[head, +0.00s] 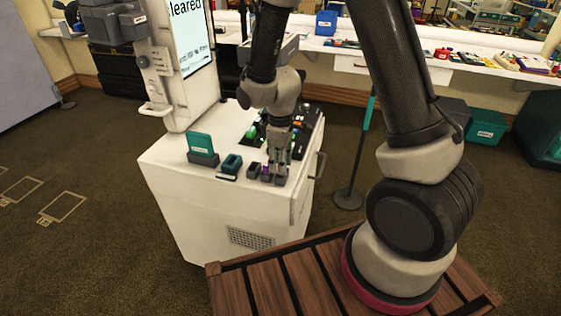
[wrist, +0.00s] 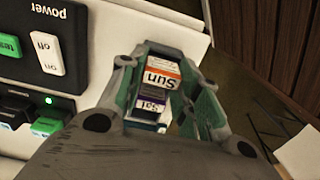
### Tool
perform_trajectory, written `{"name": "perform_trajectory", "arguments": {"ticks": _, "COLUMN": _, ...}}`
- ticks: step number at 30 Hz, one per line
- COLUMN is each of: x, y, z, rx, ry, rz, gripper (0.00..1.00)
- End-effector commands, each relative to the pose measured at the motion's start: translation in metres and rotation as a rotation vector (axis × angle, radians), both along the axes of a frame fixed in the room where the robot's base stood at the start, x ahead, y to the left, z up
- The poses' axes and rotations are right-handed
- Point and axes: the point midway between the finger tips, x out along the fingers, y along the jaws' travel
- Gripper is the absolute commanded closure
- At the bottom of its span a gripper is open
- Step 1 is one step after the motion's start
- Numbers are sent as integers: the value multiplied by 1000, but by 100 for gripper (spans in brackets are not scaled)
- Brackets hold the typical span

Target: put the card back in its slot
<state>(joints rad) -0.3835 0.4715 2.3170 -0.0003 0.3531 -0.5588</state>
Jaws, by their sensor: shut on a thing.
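My gripper (head: 276,170) points down at the front right of the white console's top in the head view. In the wrist view my gripper (wrist: 166,75) is shut on a card labelled "Sun" (wrist: 158,76), white with an orange stripe. A purple-striped piece labelled "Sat" (wrist: 151,105) shows right beside it, between the fingers. Whether the fingers also touch the "Sat" piece I cannot tell. A purple piece (head: 265,172) shows by the fingertips in the head view, among small dark holders (head: 253,171). The lower end of the "Sun" card is hidden.
A teal card (head: 200,142) stands in a dark holder on the console (head: 180,190); a teal block (head: 232,163) is beside it. In the wrist view a white switch (wrist: 46,52) and a green button (wrist: 10,45) lie left of my gripper. The console's edge is close on the right.

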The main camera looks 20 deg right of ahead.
Motion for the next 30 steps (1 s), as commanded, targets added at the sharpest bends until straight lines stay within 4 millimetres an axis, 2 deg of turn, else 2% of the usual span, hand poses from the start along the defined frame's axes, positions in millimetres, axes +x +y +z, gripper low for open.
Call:
{"name": "perform_trajectory", "arguments": {"ticks": 15, "x": 0, "y": 0, "z": -12, "rx": -1, "ry": 1, "rz": 0, "gripper": 91}}
{"name": "perform_trajectory", "arguments": {"ticks": 25, "x": 0, "y": 0, "z": -12, "rx": 0, "ry": 0, "rz": 0, "gripper": 91}}
{"name": "perform_trajectory", "arguments": {"ticks": 26, "x": 0, "y": 0, "z": -12, "rx": 0, "ry": 0, "rz": 0, "gripper": 62}}
{"name": "perform_trajectory", "arguments": {"ticks": 29, "x": 0, "y": 0, "z": -12, "rx": 0, "ry": 0, "rz": 0, "gripper": 44}}
{"name": "perform_trajectory", "arguments": {"ticks": 30, "x": 0, "y": 0, "z": -12, "rx": 0, "ry": 0, "rz": 0, "gripper": 42}}
